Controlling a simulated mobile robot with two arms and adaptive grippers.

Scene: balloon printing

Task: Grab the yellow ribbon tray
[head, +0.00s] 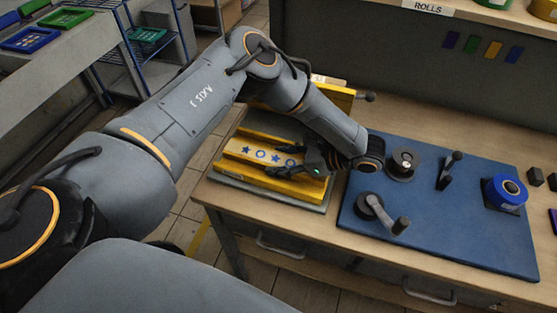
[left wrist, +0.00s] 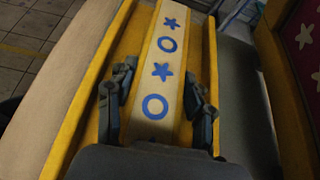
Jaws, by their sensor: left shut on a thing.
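The yellow ribbon tray (head: 262,182) lies on a grey-green board at the left end of the workbench. A white ribbon (head: 262,155) with blue stars and rings runs along its middle. My left gripper (head: 273,161) reaches down into the tray from its right end. In the left wrist view, the fingers of my left gripper (left wrist: 160,70) stand on either side of the ribbon (left wrist: 163,45), inside the side walls of the tray (left wrist: 72,125). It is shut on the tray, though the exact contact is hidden. My right gripper is not in view.
A blue mat (head: 440,225) right of the tray carries a crank (head: 383,213), a lever (head: 449,170), a round fitting (head: 402,164) and a blue roll (head: 505,191). A yellow box (head: 335,94) stands behind the tray. A shelf with colored trays (head: 72,18) is at far left.

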